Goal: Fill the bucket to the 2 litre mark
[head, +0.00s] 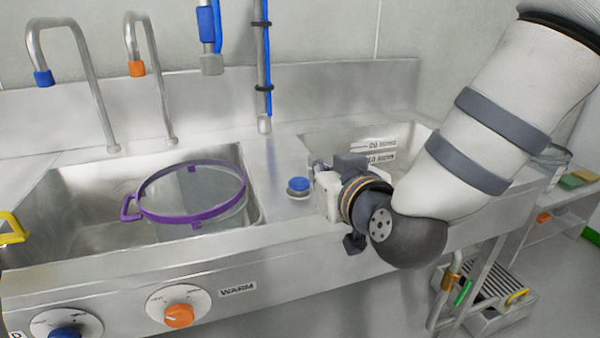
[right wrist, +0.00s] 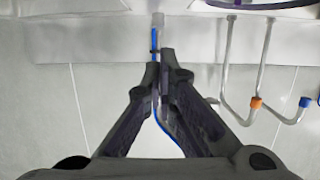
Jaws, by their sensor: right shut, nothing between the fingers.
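The clear bucket (head: 190,215) with a purple rim and side handle stands in the left sink basin (head: 85,205). I cannot make out a 2 litre mark or any water level. A blue-tipped spout (head: 75,60) and an orange-tipped spout (head: 150,80) rise behind the basin; no stream shows from either. An orange knob (head: 179,315) beside the WARM label and a blue knob (head: 66,333) sit on the front panel. My right gripper (head: 318,165) is shut and empty, just right of the blue-capped knob (head: 298,186). Its fingers (right wrist: 160,58) also show in the right wrist view.
The right basin (head: 405,128) has labels on its back wall and is partly hidden by my right arm. A pipe with a blue hose (head: 266,60) hangs at the back wall. A yellow handle (head: 12,228) shows at the far left. A shelf (head: 560,205) stands at right.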

